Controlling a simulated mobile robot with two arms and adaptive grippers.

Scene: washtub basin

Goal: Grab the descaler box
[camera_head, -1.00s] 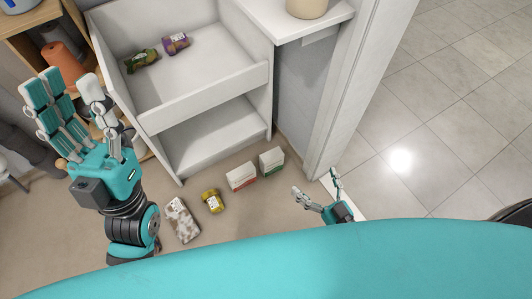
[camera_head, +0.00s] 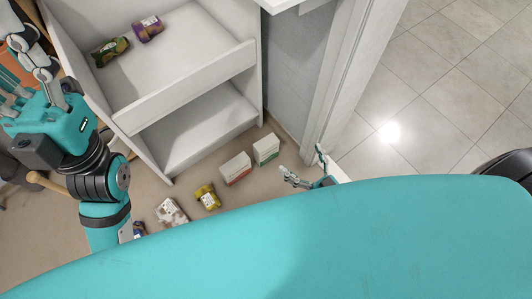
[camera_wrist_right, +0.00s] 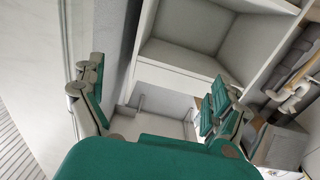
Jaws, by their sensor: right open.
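Two small white boxes stand on the floor in the head view: one with a red band (camera_head: 236,169) and one with a green band (camera_head: 266,149). Their print is too small to tell which is the descaler box. My right gripper (camera_head: 302,164) is open and empty, to the right of the green-banded box and apart from it. It also shows in the right wrist view (camera_wrist_right: 152,98), its fingers spread with nothing between them. My left gripper (camera_head: 24,72) is at the upper left, its fingers apart and partly cut off by the frame edge.
A yellow package (camera_head: 207,197) and a mottled white-brown package (camera_head: 171,212) lie left of the boxes. A white shelf unit (camera_head: 185,88) stands behind, with a green package (camera_head: 111,51) and a purple package (camera_head: 147,28) on top. A white door frame (camera_head: 341,85) rises beyond my right gripper.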

